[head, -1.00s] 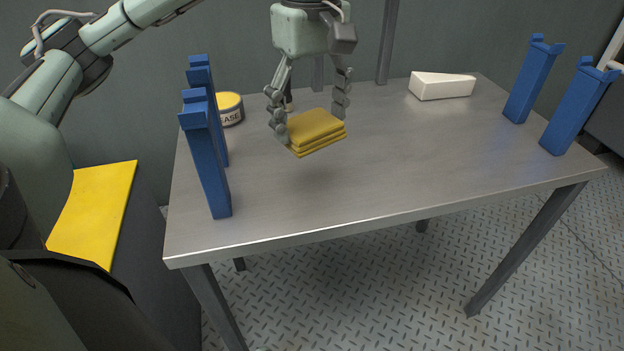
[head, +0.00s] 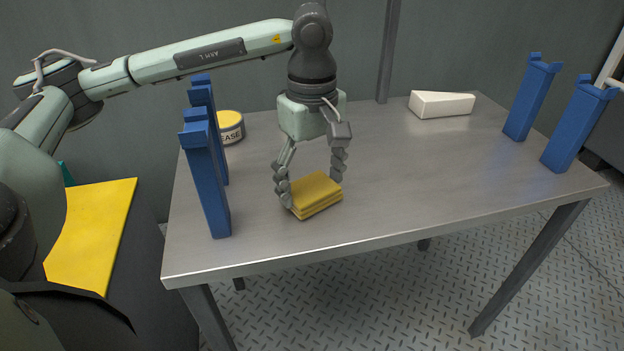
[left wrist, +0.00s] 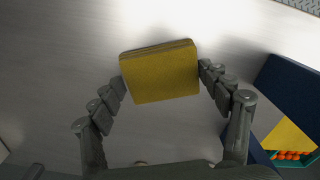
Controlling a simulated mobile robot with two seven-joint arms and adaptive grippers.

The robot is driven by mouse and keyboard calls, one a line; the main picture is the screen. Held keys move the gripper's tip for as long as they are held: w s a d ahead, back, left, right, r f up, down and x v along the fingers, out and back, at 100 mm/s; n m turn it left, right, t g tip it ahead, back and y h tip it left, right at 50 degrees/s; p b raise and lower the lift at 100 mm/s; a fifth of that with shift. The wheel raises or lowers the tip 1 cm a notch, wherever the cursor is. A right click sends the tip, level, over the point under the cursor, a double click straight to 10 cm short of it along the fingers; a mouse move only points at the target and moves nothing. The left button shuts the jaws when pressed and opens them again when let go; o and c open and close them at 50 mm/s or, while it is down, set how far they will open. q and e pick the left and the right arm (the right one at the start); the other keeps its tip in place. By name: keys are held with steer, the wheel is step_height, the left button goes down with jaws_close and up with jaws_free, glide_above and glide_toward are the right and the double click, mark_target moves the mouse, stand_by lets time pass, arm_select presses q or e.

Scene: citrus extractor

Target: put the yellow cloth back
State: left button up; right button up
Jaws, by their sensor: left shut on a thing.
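The yellow cloth (head: 316,192) is a folded, layered square pad. My left gripper (head: 310,184) is shut on it, with one finger at each side edge. It holds the cloth over the front left half of the metal table (head: 420,170). Whether the cloth touches the table top is hard to tell. In the left wrist view the cloth (left wrist: 160,72) sits between the fingertips (left wrist: 162,84), slightly turned. My right gripper is not in view.
Blue posts stand at the table's left edge (head: 208,180) and right edge (head: 575,125). A yellow-topped grease tin (head: 230,127) is behind the left posts. A white wedge (head: 440,104) lies at the back right. The table's middle is clear. A yellow panel (head: 90,230) is at left.

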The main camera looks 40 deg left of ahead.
mark_target(312, 187)
arm_select(q)
steer(key=shift+f, duration=0.1)
steer(key=o, duration=1.2)
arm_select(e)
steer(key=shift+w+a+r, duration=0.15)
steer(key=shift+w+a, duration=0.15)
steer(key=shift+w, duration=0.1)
arm_select(q)
steer(key=shift+r, duration=0.25)
step_height(312, 187, up, 12)
steer(key=shift+f+p, duration=0.1)
steer(key=shift+p, duration=0.55)
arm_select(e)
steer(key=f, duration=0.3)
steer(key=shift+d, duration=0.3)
